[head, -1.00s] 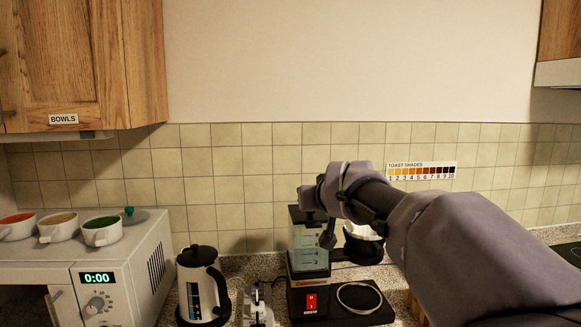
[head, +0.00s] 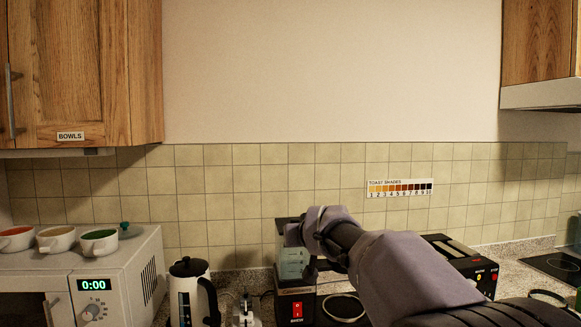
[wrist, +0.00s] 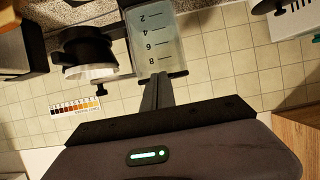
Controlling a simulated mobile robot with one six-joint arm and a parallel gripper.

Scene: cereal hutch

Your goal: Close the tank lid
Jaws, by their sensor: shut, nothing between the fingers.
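The coffee maker (head: 296,308) stands on the counter with its clear water tank (head: 292,263) at the upper back. In the wrist view the tank (wrist: 155,35) shows number marks and appears inverted. A thin dark strip, the tank lid (wrist: 178,74), lies across the tank's top end. In the head view a dark piece of the lid (head: 283,224) shows left of my wrist. My gripper (wrist: 158,84) is shut and empty, with its tips at the lid's edge; contact is unclear. My arm hides much of the lid in the head view.
The black filter basket with a white filter (wrist: 90,72) is beside the tank. A white and black kettle (head: 188,292) and the microwave (head: 100,282) with bowls on top stand left. A toaster (head: 462,264) stands right, behind my forearm. The tiled wall is close behind.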

